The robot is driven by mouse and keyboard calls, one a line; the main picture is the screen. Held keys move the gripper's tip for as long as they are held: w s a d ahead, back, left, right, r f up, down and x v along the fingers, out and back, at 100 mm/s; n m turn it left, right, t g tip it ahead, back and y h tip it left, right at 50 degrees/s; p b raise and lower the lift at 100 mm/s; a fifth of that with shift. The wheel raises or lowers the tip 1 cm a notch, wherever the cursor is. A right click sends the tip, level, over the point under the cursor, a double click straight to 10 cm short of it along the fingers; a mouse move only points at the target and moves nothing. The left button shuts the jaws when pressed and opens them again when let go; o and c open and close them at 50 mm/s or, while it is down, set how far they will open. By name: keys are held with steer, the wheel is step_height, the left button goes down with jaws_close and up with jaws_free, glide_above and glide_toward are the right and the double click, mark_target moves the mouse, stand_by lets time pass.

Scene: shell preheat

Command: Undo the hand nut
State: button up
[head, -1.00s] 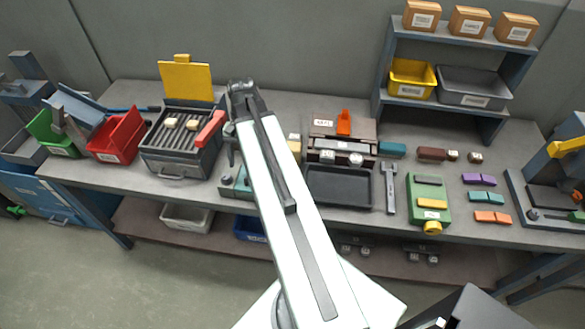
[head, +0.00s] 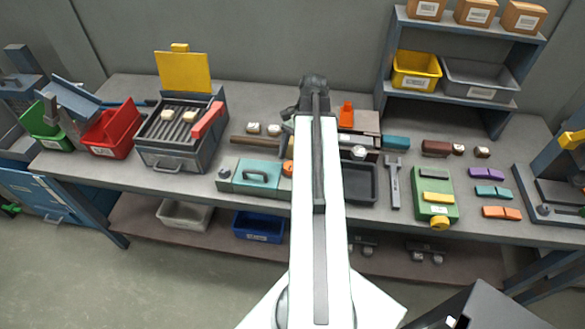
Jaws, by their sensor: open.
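My gripper (head: 314,86) is at the far end of my white arm, above the back middle of the bench. It is open, with nothing visible in it; the arm partly hides its fingers. A brown fixture with a pale front bar (head: 367,138) stands just right of my arm, which covers its left part. A round silver knob (head: 359,153) sits on its front and may be the hand nut, but I cannot be sure. An orange upright piece (head: 346,114) stands on this fixture. My gripper is left of and apart from the knob.
A dark tray (head: 361,196), wrench (head: 394,182) and green box (head: 433,198) with a yellow knob (head: 440,223) lie right of my arm. A teal case (head: 257,174) and yellow-lidded heater (head: 181,139) are left. A shelf (head: 468,51) stands back right.

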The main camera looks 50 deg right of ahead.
steer(key=shift+b+x, duration=0.45)
steer(key=shift+x, duration=0.65)
steer(key=shift+r, duration=0.1)
jaws_close()
steer(key=shift+n+g, duration=0.3)
steer(key=shift+n, duration=0.5)
jaws_free()
steer(key=shift+w, duration=0.1)
steer(key=shift+d+r, duration=0.1)
